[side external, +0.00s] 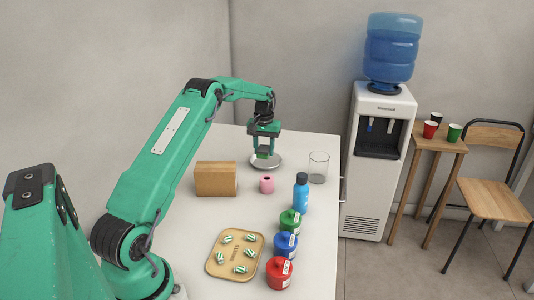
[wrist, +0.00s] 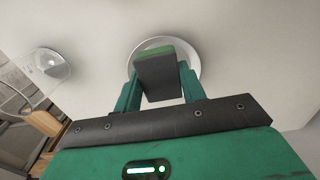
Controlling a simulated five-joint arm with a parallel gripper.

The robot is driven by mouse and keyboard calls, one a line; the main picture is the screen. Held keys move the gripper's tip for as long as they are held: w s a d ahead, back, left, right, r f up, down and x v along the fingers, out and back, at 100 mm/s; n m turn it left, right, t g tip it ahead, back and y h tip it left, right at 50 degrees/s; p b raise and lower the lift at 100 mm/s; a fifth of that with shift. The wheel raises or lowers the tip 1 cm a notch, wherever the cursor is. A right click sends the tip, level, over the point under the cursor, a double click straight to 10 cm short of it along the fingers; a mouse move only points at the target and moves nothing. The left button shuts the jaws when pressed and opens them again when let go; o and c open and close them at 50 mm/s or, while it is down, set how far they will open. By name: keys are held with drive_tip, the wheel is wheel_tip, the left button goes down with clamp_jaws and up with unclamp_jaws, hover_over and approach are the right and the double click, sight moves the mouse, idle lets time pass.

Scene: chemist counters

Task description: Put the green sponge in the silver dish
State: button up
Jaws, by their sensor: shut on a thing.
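The green sponge (side external: 263,156) is held between the fingers of my gripper (side external: 264,149). In the wrist view a green strip of the sponge (wrist: 156,50) shows beyond a dark block between the fingers. The silver dish (side external: 277,163) is a shallow round dish at the far part of the counter. The sponge is over the dish, low down; I cannot tell whether it touches. In the wrist view the dish's rim (wrist: 193,50) shows around the sponge, and my gripper hides its near part.
A clear glass (side external: 318,167) stands right of the dish. A pink roll (side external: 267,184) and a brown box (side external: 215,179) stand in front. A blue bottle (side external: 301,193), several lidded jars and a tan tray (side external: 213,270) are nearer. The counter behind the dish is clear.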

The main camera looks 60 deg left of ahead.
sight(264, 149)
drive_tip(key=shift+f, duration=1.3)
drive_tip(key=shift+f, duration=0.35)
drive_tip(key=o, duration=0.9)
drive_tip(key=shift+o, duration=0.2)
drive_tip(key=shift+r, duration=0.1)
wheel_tip(264, 149, up, 13)
drive_tip(key=shift+f, duration=0.2)
drive_tip(key=shift+d, duration=0.15)
